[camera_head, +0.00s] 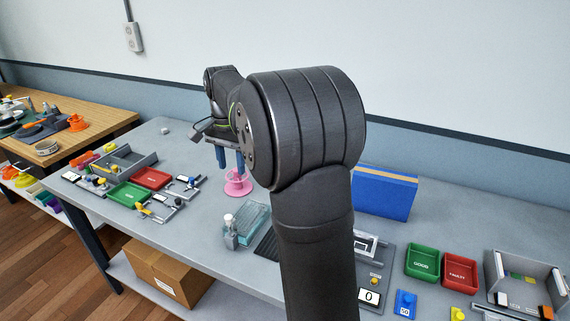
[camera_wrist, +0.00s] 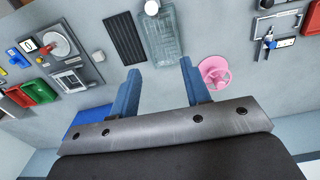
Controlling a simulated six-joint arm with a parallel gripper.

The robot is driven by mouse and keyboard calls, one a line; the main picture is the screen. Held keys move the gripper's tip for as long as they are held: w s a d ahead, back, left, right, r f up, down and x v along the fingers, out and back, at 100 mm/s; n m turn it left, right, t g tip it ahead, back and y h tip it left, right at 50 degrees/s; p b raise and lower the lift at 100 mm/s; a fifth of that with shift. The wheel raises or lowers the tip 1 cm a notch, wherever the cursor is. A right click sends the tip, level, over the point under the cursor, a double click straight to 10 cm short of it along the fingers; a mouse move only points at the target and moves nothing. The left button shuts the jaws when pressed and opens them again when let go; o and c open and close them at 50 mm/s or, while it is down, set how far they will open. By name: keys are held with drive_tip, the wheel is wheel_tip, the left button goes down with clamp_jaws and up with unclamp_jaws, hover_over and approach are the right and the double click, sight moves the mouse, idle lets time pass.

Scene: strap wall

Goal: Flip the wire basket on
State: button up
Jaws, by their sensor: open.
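My gripper (camera_head: 230,160) hangs over the grey bench with its two blue fingers pointing down. In the wrist view my gripper (camera_wrist: 160,72) is open, with nothing between its fingers. A pale, see-through tray-like thing with a gridded look (camera_head: 253,221) lies on the bench; it may be the wire basket, but I cannot tell for sure. In the wrist view this gridded thing (camera_wrist: 163,42) is beyond the fingertips, apart from them. A small clear block with a white round knob (camera_head: 230,232) is at its near end. No switch is plain to see on it.
A pink spool (camera_head: 238,184) stands close to the fingers. A dark ribbed plate (camera_wrist: 125,38) lies beside the gridded thing. A blue box (camera_head: 384,194), green tray (camera_head: 421,261) and red tray (camera_head: 460,269) are at right. A grey fixture cluster (camera_head: 125,165) is at left.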

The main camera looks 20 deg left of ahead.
sight(229, 216)
drive_tip(key=s, duration=0.1)
drive_tip(key=s+r, duration=0.1)
drive_tip(key=s, duration=0.1)
drive_tip(key=s+r, duration=0.1)
drive_tip(key=shift+s+d, duration=0.15)
drive_tip(key=shift+s, duration=0.1)
clamp_jaws()
wheel_tip(229, 216, down, 14)
drive_tip(key=shift+s+f, duration=0.1)
drive_tip(key=shift+f, duration=2.15)
wheel_tip(229, 216, up, 14)
drive_tip(key=shift+r, duration=0.25)
